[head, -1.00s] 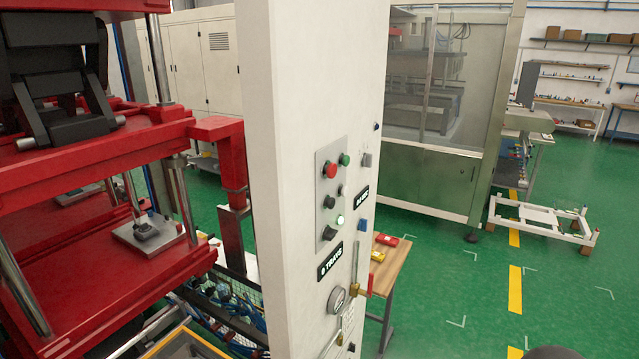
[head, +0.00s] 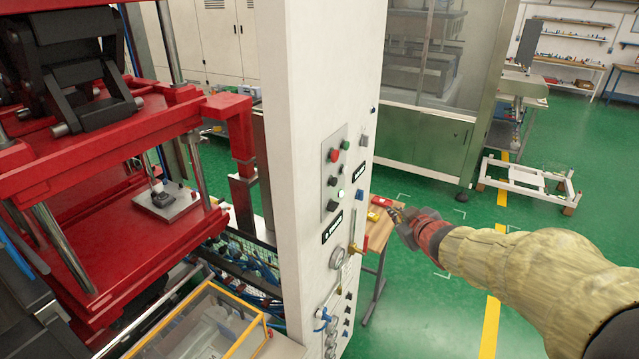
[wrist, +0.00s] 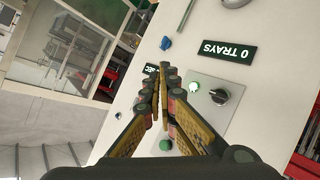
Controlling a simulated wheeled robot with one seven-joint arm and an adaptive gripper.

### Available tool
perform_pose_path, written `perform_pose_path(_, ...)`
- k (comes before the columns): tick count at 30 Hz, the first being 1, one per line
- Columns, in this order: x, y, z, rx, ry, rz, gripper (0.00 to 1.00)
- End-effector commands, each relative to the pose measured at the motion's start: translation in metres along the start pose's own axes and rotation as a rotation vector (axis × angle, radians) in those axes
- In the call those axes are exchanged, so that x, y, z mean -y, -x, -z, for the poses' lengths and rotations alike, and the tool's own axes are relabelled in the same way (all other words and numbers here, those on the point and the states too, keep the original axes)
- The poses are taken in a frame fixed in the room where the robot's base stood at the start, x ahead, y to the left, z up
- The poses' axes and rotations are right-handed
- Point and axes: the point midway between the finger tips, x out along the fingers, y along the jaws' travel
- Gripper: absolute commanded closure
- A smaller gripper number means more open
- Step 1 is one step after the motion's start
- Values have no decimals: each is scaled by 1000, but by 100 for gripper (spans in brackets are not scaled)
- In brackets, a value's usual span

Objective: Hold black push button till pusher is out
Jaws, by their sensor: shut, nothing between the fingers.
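A small black push button (head: 333,181) sits on the grey control plate (head: 347,134) on the white column, below the red button (head: 335,155). My gripper (head: 392,204) is shut and empty, to the right of the column and apart from the button. In the wrist view my gripper (wrist: 163,75) points at the column face. A black selector knob (wrist: 222,96) and a lit white button (wrist: 193,87) show beside its fingers. The black push button is not visible there, and the fingers cover part of the plate. I cannot make out which part is the pusher.
The red press (head: 110,190) stands left of the column. A yellow-edged case (head: 211,320) is below it. A wooden table (head: 380,232) with red and yellow items is behind the column, close to my gripper.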

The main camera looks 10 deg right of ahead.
Motion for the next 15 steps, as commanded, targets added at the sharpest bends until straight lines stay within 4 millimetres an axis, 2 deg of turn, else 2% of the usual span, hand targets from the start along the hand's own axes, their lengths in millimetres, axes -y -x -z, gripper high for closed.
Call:
perform_pose_path(3, 4, 1, 30, -97, 24, 26, 100)
perform_pose_path(6, 10, 3, 45, -156, 31, 47, 100)
perform_pose_path(10, 12, 5, 55, -191, 20, 57, 100)
perform_pose_path(15, 12, 6, 56, -193, 14, 57, 100)
